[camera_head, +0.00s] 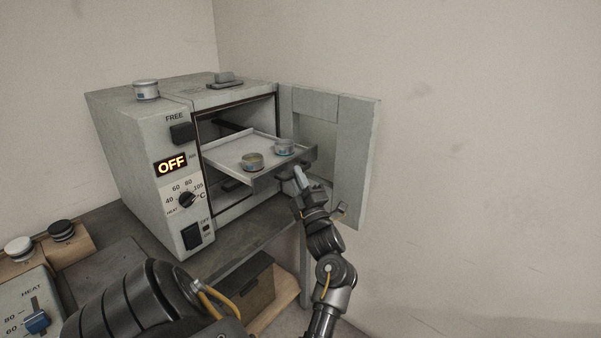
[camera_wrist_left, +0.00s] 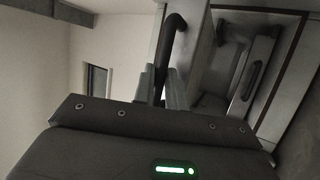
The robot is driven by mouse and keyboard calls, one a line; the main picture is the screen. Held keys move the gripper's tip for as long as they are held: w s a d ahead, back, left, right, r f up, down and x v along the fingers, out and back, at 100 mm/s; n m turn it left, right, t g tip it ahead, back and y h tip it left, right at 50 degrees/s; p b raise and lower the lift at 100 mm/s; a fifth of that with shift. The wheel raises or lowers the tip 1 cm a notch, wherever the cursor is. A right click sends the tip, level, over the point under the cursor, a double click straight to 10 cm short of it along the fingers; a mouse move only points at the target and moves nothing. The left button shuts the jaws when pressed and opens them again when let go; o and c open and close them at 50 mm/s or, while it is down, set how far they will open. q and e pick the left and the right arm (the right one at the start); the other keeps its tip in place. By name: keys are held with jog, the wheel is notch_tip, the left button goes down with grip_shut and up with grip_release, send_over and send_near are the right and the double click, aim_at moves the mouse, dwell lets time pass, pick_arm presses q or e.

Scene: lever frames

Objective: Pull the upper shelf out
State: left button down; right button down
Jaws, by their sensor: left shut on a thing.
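The upper shelf (camera_head: 232,148) is a pale metal tray that sticks well out of the open oven (camera_head: 140,150). It looks about level, with two small round tins, one (camera_head: 252,161) near its front left and one (camera_head: 284,146) near its right side. My left gripper (camera_head: 299,178) is at the shelf's front, just below its front edge. In the left wrist view its fingers (camera_wrist_left: 164,90) are shut on a dark curved bar, the shelf's handle (camera_wrist_left: 173,38). The handle is mostly hidden in the head view. My right gripper is not in view.
The oven door (camera_head: 358,160) stands open at the right, close to my left gripper. A lower shelf (camera_head: 232,186) is inside the oven. A control box (camera_head: 28,305) with a blue slider is at the lower left.

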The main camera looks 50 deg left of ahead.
pick_arm(q)
jog(key=c, duration=1.7)
grip_release()
jog(key=shift+d+f, duration=0.1)
jog(key=shift+f, duration=0.05)
